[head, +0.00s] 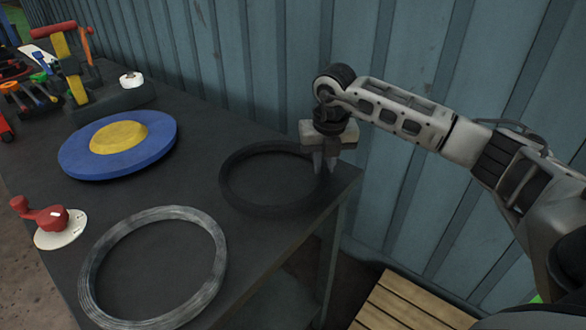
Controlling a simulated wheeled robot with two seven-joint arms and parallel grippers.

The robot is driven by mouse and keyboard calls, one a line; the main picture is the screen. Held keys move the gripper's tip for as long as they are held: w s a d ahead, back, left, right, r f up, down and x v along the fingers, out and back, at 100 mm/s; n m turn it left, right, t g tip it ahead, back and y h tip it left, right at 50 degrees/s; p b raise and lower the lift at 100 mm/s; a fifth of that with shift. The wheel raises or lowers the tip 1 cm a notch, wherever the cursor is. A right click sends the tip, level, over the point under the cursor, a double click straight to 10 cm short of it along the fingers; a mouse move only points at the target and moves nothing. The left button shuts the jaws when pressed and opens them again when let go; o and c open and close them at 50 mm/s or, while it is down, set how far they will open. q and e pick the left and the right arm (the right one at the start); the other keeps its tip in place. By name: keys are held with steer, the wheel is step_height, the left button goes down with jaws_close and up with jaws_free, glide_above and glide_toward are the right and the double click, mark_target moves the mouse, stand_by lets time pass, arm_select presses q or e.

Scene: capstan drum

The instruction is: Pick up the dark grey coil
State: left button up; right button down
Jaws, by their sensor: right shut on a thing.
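The dark grey coil (232,190) is a dark ring at the right end of the dark table. My right gripper (325,163) points down at the coil's right side, its fingers shut on the rim. The coil appears to lie on or very close to the tabletop; I cannot tell if there is a gap under it. My left gripper is not in view.
A lighter grey coil (218,262) lies at the table's front. A blue disc with a yellow centre (75,160), a red crank on a white base (62,238) and several tools stand left. A corrugated wall (280,60) runs behind. A wooden slatted surface (405,305) is below right.

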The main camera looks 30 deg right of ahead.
steer(key=shift+r, duration=0.15)
steer(key=shift+w+r, duration=0.1)
steer(key=shift+r, duration=0.35)
steer(key=shift+r+b, duration=0.3)
steer(key=shift+r, duration=0.65)
steer(key=s+a+r, duration=0.3)
steer(key=s+r, duration=0.2)
steer(key=s, duration=0.1)
steer(key=s+a+r+b, duration=0.1)
steer(key=s+a+r, duration=0.1)
steer(key=s+r, duration=0.3)
steer(key=shift+s+a, duration=0.4)
steer(key=shift+s, duration=0.6)
